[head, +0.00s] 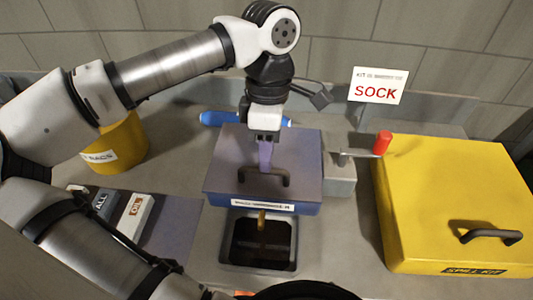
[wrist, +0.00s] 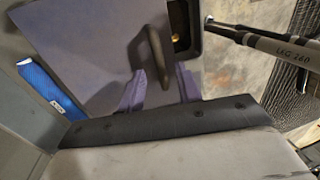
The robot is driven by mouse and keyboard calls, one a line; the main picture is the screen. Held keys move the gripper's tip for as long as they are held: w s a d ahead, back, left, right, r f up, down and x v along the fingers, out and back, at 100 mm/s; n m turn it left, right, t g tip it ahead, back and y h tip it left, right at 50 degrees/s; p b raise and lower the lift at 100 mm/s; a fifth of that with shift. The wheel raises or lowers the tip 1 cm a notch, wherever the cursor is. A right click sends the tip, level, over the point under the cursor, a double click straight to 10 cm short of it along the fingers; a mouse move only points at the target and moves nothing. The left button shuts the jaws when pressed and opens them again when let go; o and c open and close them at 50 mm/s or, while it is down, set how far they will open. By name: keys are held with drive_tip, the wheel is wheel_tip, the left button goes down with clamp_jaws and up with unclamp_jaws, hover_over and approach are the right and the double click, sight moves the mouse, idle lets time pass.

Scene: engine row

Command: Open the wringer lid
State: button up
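The wringer lid (head: 235,160) is a flat grey-purple cover on a blue body with a white label (head: 262,205) on its front. It appears to lie closed. A dark bar handle (head: 284,181) is near its front edge; it also shows in the wrist view (wrist: 157,58). My gripper (head: 266,170) points down over the handle. In the wrist view its two purple fingers (wrist: 160,75) are spread, one on each side of the handle, with gaps visible. Whether the fingertips touch the lid is not clear. A crank with a red knob (head: 383,143) sticks out at the right.
A dark square opening (head: 262,258) lies in front of the wringer. A yellow spill kit box (head: 460,200) stands close on the right. A yellow bucket (head: 118,150) and labelled boxes (head: 136,214) are at left. A blue roll (head: 215,118) lies behind the lid.

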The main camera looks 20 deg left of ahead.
drive_tip(key=shift+s+f, duration=0.2)
drive_tip(key=shift+f, duration=1.05)
clamp_jaws()
